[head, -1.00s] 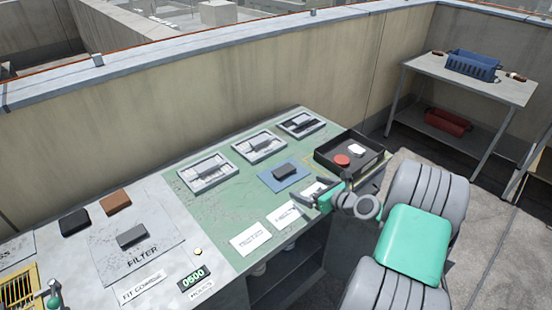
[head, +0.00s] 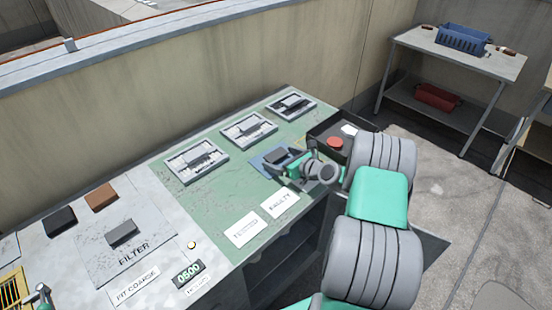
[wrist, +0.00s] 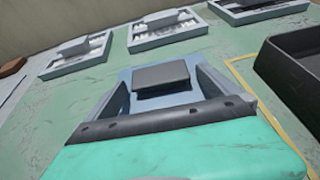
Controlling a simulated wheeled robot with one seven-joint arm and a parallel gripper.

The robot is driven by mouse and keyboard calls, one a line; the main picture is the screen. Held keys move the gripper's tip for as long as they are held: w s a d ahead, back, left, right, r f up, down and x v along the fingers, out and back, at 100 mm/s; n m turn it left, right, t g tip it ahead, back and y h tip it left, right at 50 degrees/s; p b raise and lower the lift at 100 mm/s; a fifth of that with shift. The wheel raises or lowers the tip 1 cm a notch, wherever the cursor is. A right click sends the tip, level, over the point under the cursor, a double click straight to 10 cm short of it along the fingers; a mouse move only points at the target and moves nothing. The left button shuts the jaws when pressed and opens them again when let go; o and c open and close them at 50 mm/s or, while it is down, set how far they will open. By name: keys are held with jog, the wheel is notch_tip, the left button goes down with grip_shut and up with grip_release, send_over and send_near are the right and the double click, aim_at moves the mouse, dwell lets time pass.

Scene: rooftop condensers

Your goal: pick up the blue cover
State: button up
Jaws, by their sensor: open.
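The blue cover (head: 264,164) is a flat blue plate with a dark grey block-shaped handle, lying on the green work surface (head: 217,197). In the wrist view the cover (wrist: 150,104) is straight ahead, its handle (wrist: 160,77) between the fingers. My gripper (head: 284,159) is open at the cover, with its fingers on either side of the handle in the wrist view. I see no contact with the handle. My gripper and wrist hide the cover's right part in the head view.
Several grey framed units with handles, one of them (head: 249,130), stand in a row behind the cover. A black tray (head: 318,130) with a red disc (head: 335,142) is to the right. White labels (head: 241,232) lie in front. A FILTER plate (head: 135,262) is at left.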

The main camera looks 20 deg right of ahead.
jog(key=c, duration=1.5)
